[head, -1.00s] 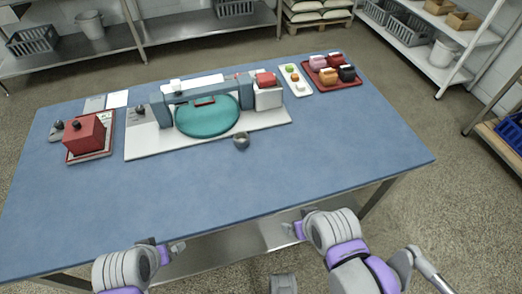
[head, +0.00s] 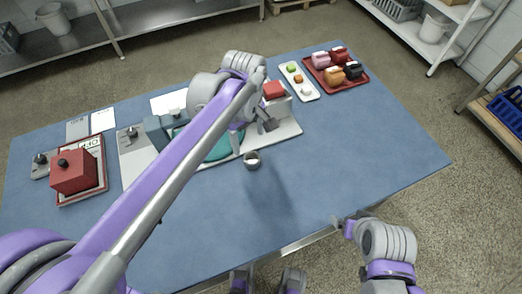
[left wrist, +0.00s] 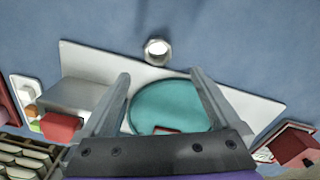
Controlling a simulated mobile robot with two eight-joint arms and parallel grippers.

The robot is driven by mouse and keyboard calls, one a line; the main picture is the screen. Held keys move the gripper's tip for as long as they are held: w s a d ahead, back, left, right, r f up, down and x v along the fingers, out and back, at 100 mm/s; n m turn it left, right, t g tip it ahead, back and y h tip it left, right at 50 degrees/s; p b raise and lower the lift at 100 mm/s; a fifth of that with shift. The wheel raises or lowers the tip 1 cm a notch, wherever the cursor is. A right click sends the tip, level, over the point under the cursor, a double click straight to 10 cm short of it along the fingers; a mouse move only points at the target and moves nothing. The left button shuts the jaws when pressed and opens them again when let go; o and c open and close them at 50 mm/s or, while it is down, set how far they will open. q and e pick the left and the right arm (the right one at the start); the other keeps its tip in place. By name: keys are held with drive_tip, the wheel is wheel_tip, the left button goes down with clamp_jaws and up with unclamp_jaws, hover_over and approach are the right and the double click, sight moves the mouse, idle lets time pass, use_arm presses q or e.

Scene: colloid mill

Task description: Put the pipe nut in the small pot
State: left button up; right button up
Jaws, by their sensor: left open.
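My left gripper (head: 253,131) is open and empty above the board's front edge, apart from the nut. Its spread fingers show in the left wrist view (left wrist: 160,82). My right gripper (head: 342,224) is at the table's front edge; its jaws are too small to read. I cannot tell which thing is the small pot; several small pot-like things stand on the red tray (head: 358,84).
The white board (head: 287,130) carries a teal disc (left wrist: 172,106) and a blue-grey frame, partly hidden by my left arm. A red box with a black knob (head: 73,172) stands at the left. A white tray (head: 309,95) is at the back. The table front (head: 330,185) is clear.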

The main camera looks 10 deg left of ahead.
use_arm(q)
hover_over(252, 158)
wheel_tip(252, 158, down, 5)
drive_tip(key=shift+s+a+r+b, duration=0.1)
drive_tip(key=shift+a+b, duration=0.05)
drive_tip(key=shift+b, duration=0.15)
drive_tip(key=shift+f+b, duration=0.3)
drive_tip(key=shift+f, duration=2.65)
clamp_jaws()
